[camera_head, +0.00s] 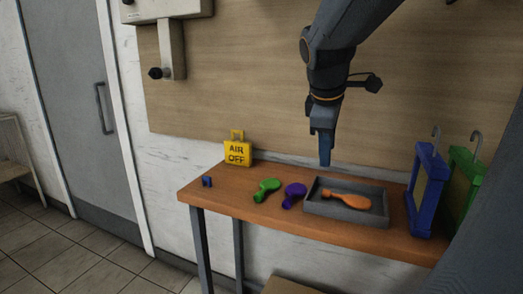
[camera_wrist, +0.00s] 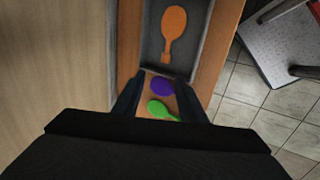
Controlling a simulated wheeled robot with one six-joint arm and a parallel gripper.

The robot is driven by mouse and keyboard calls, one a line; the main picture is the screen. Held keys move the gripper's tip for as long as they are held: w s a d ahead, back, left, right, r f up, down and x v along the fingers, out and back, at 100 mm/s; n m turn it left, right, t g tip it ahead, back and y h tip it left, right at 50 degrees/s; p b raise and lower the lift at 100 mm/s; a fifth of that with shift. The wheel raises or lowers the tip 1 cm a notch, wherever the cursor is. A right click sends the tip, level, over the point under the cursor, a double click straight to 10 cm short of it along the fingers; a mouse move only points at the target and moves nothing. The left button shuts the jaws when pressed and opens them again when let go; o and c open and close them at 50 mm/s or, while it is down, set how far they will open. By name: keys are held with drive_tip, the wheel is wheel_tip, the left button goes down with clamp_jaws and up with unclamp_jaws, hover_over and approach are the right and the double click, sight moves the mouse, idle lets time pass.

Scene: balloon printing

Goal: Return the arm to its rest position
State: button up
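My arm comes down from the top of the head view, with my gripper (camera_head: 325,160) pointing down above the back of the grey tray (camera_head: 313,207). In the wrist view the two fingers of my gripper (camera_wrist: 158,97) stand apart with nothing held between them. An orange balloon shape (camera_head: 346,200) lies in the tray, below and apart from the fingers. It also shows in the wrist view (camera_wrist: 174,28). A purple balloon (camera_head: 293,194) and a green balloon (camera_head: 267,188) lie on the wooden table left of the tray.
A yellow "AIR OFF" sign (camera_head: 237,152) and a small blue item (camera_head: 207,181) are at the table's left end. Blue (camera_head: 426,190) and green (camera_head: 462,190) framed panels with hooks stand at the right. A grey wall-mounted fixture (camera_head: 171,50) hangs at upper left.

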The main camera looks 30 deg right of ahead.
idle(0.4)
drive_tip(key=s+a+f+m+g+y+p, duration=0.1)
drive_tip(key=s+a+f+m, duration=0.3)
drive_tip(key=a+f, duration=0.5)
drive_tip(key=s+a+f+m+g+y+p, duration=0.2)
drive_tip(key=s+a+f+m+y+p, duration=0.1)
drive_tip(key=a+f, duration=0.6)
drive_tip(key=s+a+m+p, duration=0.1)
drive_tip(key=s+a, duration=0.1)
drive_tip(key=a, duration=0.2)
drive_tip(key=shift+s+a+f, duration=0.15)
drive_tip(key=shift+a, duration=0.1)
